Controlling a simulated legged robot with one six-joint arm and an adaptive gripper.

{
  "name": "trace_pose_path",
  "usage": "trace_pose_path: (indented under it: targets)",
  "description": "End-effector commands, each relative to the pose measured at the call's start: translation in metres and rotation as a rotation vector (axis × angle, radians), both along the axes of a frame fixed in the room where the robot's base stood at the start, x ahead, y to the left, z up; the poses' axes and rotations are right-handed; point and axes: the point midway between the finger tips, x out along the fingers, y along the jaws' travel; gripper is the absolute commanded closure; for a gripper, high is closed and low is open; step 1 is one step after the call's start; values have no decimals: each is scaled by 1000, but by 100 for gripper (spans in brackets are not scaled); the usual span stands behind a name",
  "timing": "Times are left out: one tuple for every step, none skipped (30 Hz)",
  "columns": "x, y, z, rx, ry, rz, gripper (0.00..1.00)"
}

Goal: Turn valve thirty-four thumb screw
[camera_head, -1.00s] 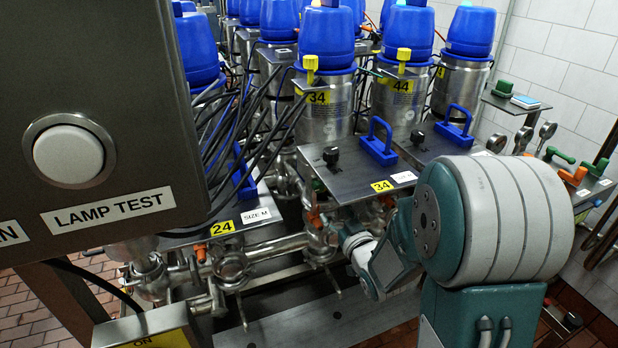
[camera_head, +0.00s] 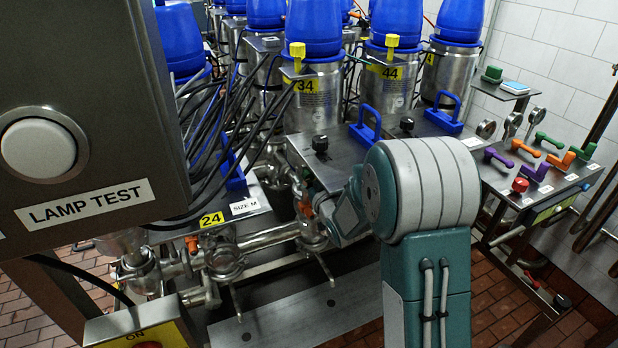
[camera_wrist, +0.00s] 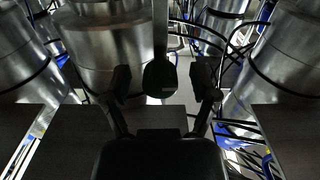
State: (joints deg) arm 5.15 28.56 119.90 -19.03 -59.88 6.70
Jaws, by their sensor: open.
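Valve 34 (camera_head: 315,100) is a steel cylinder with a blue cap and a yellow 34 label. A yellow thumb screw (camera_head: 298,51) stands upright on a small bracket at its front. A black knob (camera_head: 320,144) stands on the dark plate below it.
Valve 44 (camera_head: 391,90) stands to the right with its own yellow thumb screw. Blue handles (camera_head: 366,126) rise from the plates. Black cables (camera_head: 220,130) hang at left beside the lamp test panel (camera_head: 95,110). A board with coloured handles (camera_head: 540,170) is at right. Steel pipes run below.

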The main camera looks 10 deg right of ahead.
Motion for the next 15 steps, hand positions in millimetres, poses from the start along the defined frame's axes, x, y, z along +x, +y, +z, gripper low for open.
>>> trace_pose_path:
  targets:
    - [0,0,0,0,0,0,24]
    - [0,0,0,0,0,0,24]
    - [0,0,0,0,0,0,24]
    - [0,0,0,0,0,0,24]
    - [0,0,0,0,0,0,28]
    - [0,0,0,0,0,0,46]
    - [0,0,0,0,0,0,60]
    - [0,0,0,0,0,0,73]
    - [0,0,0,0,0,0,91]
    - [0,0,0,0,0,0,100]
    - [0,0,0,0,0,0,100]
    - [0,0,0,0,0,0,100]
    - [0,0,0,0,0,0,100]
    - [0,0,0,0,0,0,100]
    - [0,0,0,2,0,1,100]
